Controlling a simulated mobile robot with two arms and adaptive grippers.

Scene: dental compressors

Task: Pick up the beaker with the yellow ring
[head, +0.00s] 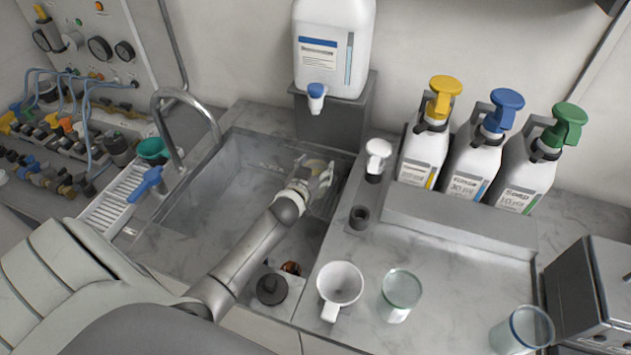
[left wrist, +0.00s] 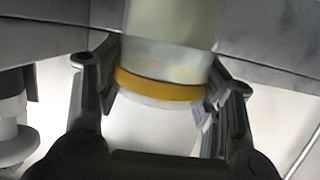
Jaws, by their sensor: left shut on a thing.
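The beaker with the yellow ring (left wrist: 165,88) shows large in the left wrist view, pale and clear with a yellow band around it. My left gripper (left wrist: 162,105) has a finger on each side of it, at about the height of the band, and is shut on it. In the head view my left gripper (head: 318,172) is over the right part of the sink, below the big white jug. Only a small yellowish bit of the beaker (head: 315,164) shows there; the fingers hide the rest. My right gripper is not in view.
The sink (head: 200,215) has a curved faucet (head: 190,105) at its left. On the right counter stand a white mug (head: 340,283), a green-rimmed beaker (head: 399,295) and a blue-rimmed beaker (head: 522,330). Three pump bottles stand behind a grey ledge (head: 460,222). The white jug (head: 332,45) sits on a stand.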

